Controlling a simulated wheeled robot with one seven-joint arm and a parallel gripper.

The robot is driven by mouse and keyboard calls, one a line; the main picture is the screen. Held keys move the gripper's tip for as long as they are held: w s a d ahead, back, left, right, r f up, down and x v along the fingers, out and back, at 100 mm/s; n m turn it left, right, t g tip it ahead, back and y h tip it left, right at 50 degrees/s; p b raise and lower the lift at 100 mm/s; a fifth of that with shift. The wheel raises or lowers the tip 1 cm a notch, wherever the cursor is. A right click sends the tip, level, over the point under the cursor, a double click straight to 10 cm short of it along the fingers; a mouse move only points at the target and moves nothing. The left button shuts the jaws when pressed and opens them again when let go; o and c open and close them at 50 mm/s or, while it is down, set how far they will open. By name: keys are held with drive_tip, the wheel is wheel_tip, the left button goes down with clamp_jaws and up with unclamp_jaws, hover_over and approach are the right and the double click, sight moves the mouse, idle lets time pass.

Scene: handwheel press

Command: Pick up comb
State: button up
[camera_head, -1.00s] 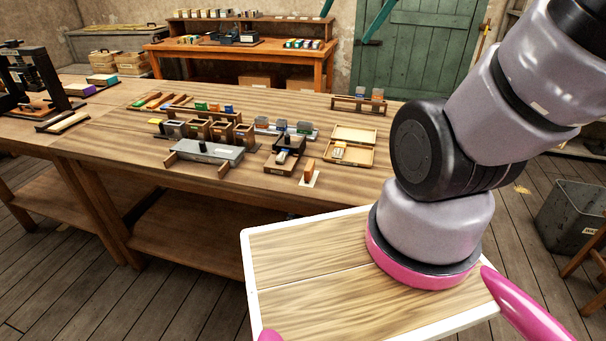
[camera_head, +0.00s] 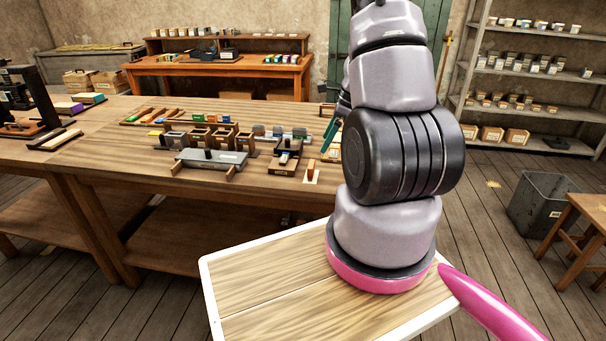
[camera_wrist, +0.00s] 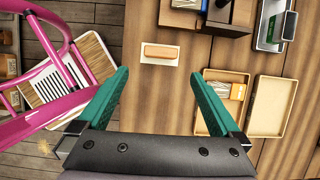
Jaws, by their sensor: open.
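A short orange-brown bar (camera_wrist: 159,52) lies over a white card on the table in the wrist view. It may be the comb, but I see no teeth and cannot be sure. In the head view the orange bar (camera_head: 311,169) appears upright on its white card near the table's front edge. My gripper (camera_wrist: 164,74) is open and empty, with its green fingers spread wide. In the wrist view the bar shows just beyond the fingertips, between their lines. In the head view my gripper (camera_head: 331,130) is partly hidden behind my arm.
An open wooden box (camera_wrist: 251,78) with small contents lies right of the bar. In the head view, a grey block (camera_head: 211,159) and several bins crowd the worktable (camera_head: 110,165). A stool (camera_head: 575,235) and a grey bin (camera_head: 540,205) stand at right.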

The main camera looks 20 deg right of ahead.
sight(312, 163)
drive_tip(key=x, duration=0.5)
drive_tip(key=shift+f, duration=0.35)
drive_tip(key=shift+w+a+x, duration=0.1)
drive_tip(key=shift+w+x, duration=0.05)
drive_tip(key=shift+x, duration=1.25)
drive_tip(key=shift+w+a+x, duration=0.15)
drive_tip(key=shift+x, duration=1.25)
drive_tip(key=shift+r, duration=0.2)
drive_tip(key=shift+c, duration=0.3)
